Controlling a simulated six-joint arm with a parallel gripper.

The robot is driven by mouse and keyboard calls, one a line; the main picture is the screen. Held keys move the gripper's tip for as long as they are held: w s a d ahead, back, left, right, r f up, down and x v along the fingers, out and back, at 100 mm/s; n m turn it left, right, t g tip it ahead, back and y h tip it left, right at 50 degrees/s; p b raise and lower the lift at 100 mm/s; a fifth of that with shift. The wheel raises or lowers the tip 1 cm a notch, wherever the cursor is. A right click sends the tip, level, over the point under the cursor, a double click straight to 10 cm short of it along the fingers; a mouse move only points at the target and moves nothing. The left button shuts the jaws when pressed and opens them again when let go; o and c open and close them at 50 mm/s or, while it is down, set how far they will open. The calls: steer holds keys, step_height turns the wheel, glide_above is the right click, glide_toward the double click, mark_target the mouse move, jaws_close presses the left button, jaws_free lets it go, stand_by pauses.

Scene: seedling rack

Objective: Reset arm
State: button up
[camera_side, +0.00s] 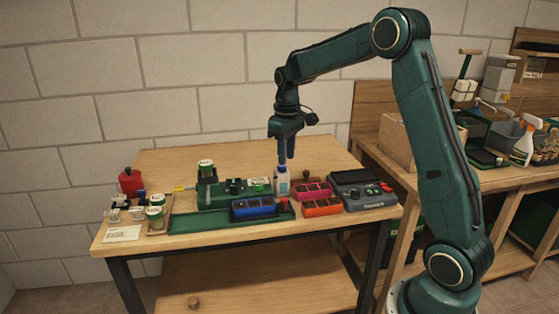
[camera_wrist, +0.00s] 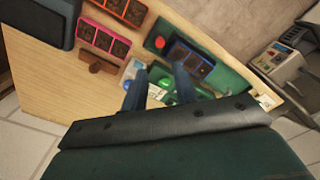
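My gripper (camera_side: 286,158) hangs pointing down over the table, just above and behind a small white bottle with a blue label (camera_side: 282,182). Its two blue fingers stand apart in the wrist view (camera_wrist: 161,84), with nothing seen held between them. In the side view the fingers look close together because of the angle. I cannot tell from the side view whether a finger touches the bottle. A blue tray with dark cells (camera_side: 253,209) stands on a green base (camera_side: 190,223); the blue tray also shows in the wrist view (camera_wrist: 191,58), beyond the fingers.
A pink tray (camera_side: 312,190), an orange tray (camera_side: 321,208) and a dark grey device (camera_side: 364,196) stand right of the bottle. Jars (camera_side: 155,212) and a red canister (camera_side: 130,181) stand at the left. The table (camera_side: 165,165) is clear at the back.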

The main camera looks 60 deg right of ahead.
steer(key=s+a+r+t, duration=0.3)
steer(key=s+a+r, duration=0.7)
steer(key=s+a, duration=0.2)
steer(key=s+a+f+t, duration=0.1)
steer(key=s+a, duration=0.2)
steer(key=s, duration=0.4)
steer(key=s+a+f+t, duration=0.1)
steer(key=s+a, duration=0.2)
steer(key=s, duration=0.4)
stand_by(0.3)
